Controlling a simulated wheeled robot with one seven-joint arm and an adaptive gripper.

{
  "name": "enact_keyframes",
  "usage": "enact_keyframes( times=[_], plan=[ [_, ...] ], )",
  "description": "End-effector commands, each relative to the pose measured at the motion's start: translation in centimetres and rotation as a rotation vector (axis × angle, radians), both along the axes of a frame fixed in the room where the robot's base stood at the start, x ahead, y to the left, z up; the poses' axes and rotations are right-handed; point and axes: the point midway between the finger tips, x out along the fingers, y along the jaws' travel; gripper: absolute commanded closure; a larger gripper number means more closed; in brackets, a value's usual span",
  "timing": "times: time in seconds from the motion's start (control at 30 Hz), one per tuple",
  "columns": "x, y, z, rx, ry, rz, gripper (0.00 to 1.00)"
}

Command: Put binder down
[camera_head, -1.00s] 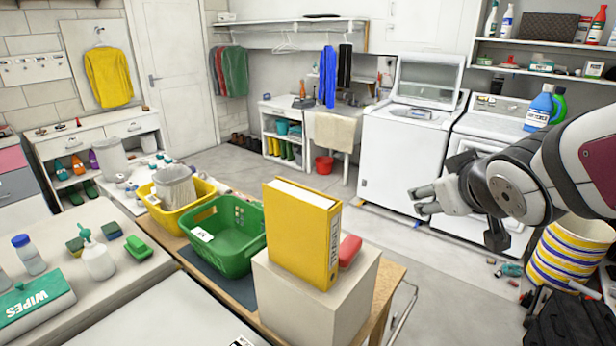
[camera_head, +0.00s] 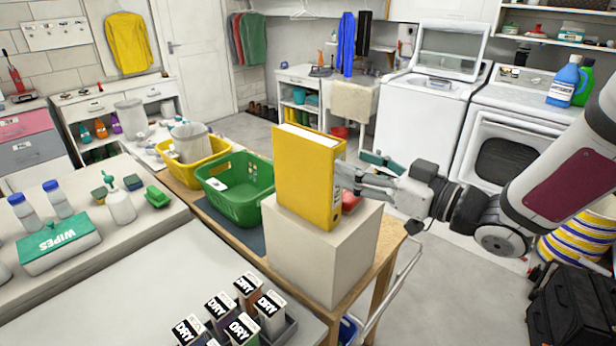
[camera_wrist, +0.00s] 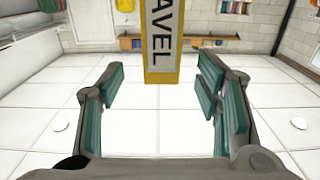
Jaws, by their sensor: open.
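The yellow binder (camera_head: 306,180) stands upright on a pale block (camera_head: 318,255) at the end of the wooden table. Its spine faces right, toward my gripper. My gripper (camera_head: 360,176) is open beside the binder's spine, at about mid-height. In the wrist view, the spine of the binder (camera_wrist: 161,45) with a grey label reading "AVEL" shows ahead, at the far end of the space between the two teal-padded fingers (camera_wrist: 162,95). The fingers look clear of it on both sides. The lower part of the binder's far side is hidden.
A red object (camera_head: 350,202) lies on the block just behind the binder. A green basket (camera_head: 236,190) and a yellow basket (camera_head: 193,160) stand to the left on the wooden table. Several small "DRY" boxes (camera_head: 240,325) are in front.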

Motion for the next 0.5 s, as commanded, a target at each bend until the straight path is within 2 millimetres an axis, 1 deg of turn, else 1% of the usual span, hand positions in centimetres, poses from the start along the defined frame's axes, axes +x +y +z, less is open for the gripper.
enact_keyframes(
  times=[0.03, 0.2, 0.33, 0.5],
  plan=[
    [0.5, 1.0, 0.0, 0.001, 0.000, 0.006, 0.42],
    [2.5, 3.4, 0.0, 0.001, 0.001, 0.003, 0.42],
    [3.5, 4.6, 0.0, -0.001, 0.001, 0.002, 0.42],
    [4.1, 5.3, -0.1, -0.001, 0.001, -0.001, 0.42]
  ],
)
